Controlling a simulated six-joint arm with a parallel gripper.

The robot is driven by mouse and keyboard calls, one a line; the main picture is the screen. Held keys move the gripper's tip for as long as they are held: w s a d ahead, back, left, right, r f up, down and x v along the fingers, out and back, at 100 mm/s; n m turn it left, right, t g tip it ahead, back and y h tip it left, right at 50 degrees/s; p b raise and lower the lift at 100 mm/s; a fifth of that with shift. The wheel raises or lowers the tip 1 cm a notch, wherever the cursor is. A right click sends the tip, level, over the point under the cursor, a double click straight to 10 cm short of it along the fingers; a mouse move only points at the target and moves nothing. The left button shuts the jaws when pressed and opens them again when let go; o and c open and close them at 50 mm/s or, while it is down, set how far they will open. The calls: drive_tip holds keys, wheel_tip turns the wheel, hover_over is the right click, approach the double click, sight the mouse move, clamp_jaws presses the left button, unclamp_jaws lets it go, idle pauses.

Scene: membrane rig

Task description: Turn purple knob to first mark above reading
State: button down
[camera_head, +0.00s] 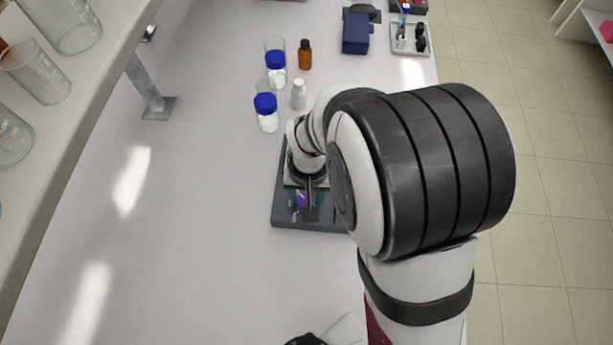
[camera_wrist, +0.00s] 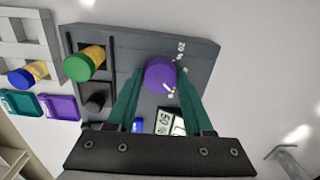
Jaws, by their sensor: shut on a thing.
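The purple knob (camera_wrist: 160,75) sits on the dark grey rig (camera_wrist: 205,50) in the wrist view; it also shows in the head view (camera_head: 301,200), partly covered by my arm. A white line shows at the knob's lower edge. White scale marks stand around it, one seeming to read 20 at the upper right. A small display (camera_wrist: 163,122) below the knob shows digits like 50, partly cut by a finger. My gripper (camera_wrist: 160,84) has its two teal fingers on either side of the knob and is shut on it.
A green-capped vial (camera_wrist: 78,67) stands in the rig left of the knob. A blue-capped vial (camera_wrist: 22,77) stands in a grey rack further left. In the head view, blue-lidded jars (camera_head: 267,112) and a brown bottle (camera_head: 305,54) stand behind the rig. The bench to the left is clear.

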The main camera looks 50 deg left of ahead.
drive_tip(key=shift+m, duration=0.7)
drive_tip(key=shift+c, duration=1.4)
unclamp_jaws()
wheel_tip(320, 180, up, 16)
drive_tip(key=shift+w+d, duration=0.15)
